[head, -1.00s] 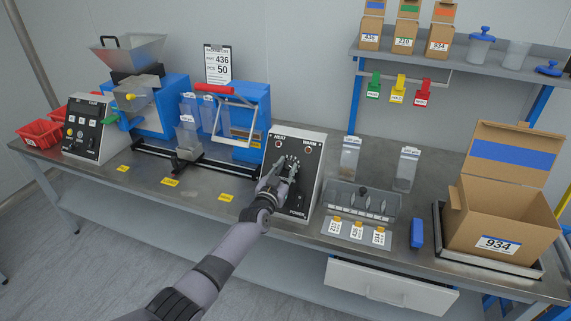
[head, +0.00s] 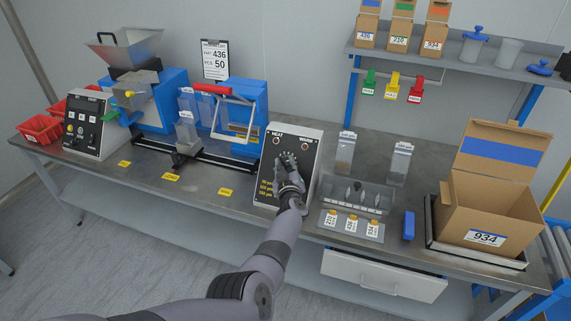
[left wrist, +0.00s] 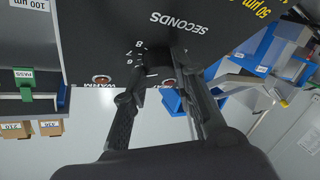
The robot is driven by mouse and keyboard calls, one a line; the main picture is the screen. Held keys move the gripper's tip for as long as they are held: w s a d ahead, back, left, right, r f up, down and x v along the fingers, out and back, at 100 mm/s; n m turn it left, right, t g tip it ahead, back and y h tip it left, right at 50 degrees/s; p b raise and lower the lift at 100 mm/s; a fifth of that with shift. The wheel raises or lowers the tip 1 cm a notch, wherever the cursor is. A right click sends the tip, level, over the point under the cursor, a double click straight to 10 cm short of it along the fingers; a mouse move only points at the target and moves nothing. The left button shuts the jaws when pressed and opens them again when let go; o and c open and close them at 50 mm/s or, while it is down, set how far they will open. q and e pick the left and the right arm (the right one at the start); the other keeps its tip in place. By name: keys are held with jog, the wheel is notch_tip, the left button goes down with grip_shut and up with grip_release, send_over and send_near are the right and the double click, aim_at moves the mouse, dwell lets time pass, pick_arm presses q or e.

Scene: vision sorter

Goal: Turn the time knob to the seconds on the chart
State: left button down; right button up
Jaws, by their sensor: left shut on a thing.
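The sealer control box (head: 310,165) stands on the bench with a dark sloped face, HEAT and WARM lamps at its top and yellow chart text (head: 266,190) at lower left. My left gripper (head: 287,160) is at the upper middle of this face and hides the time knob in the head view. In the left wrist view the picture is upside down; the gripper (left wrist: 158,70) is shut on the dark time knob (left wrist: 157,71). White numerals around 6 to 8 and the word SECONDS (left wrist: 180,23) show beside it. The knob's pointer cannot be made out. My right gripper is out of view.
A clipboard (head: 214,60) reading 436 and PCS 50 hangs on the wall. The blue sealing machine (head: 246,105) stands left of the box. A clear rack (head: 357,195) and an open carton (head: 490,215) labelled 934 are to the right.

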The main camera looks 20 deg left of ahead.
pick_arm(q)
jog(key=shift+n, duration=0.4)
jog(key=c, duration=1.3)
grip_release()
